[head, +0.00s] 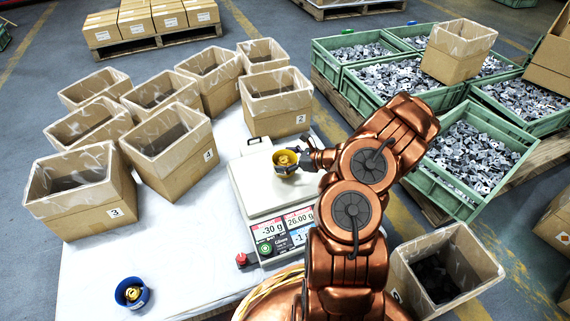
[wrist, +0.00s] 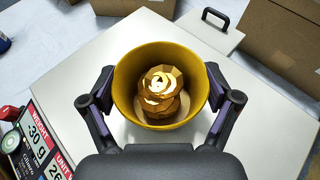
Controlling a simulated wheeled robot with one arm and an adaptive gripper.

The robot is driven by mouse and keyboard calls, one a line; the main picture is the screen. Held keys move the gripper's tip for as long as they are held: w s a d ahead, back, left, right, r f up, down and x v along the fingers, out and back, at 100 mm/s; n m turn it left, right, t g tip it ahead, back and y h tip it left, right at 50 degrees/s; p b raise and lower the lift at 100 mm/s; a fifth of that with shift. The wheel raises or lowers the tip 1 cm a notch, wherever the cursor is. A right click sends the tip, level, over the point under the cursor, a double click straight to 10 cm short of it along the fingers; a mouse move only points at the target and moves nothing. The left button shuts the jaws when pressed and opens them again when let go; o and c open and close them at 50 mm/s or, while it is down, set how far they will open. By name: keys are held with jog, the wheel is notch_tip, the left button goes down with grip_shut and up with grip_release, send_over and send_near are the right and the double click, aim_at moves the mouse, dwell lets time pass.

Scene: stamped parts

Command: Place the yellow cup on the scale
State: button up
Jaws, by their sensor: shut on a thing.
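The yellow cup (head: 282,171) is held over the white plate of the scale (head: 258,200), near its back edge. In the wrist view the cup (wrist: 126,103) is upright, with a gold, faceted lump (wrist: 160,95) inside. My gripper (wrist: 160,80) is shut on the cup, one finger on each side; it also shows in the head view (head: 293,160). I cannot tell whether the cup's base touches the plate (wrist: 75,140). The scale's display (head: 272,229) reads -30 g.
A blue cup (head: 119,293) with a yellow thing inside stands at the table's front left. Open cardboard boxes (head: 275,122) crowd the back and left of the white table (head: 190,240). Green crates (head: 455,180) of metal parts stand to the right. The table's front middle is clear.

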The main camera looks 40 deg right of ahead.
jog(key=shift+f, duration=0.25)
jog(key=o, duration=1.2)
jog(key=shift+c, duration=0.2)
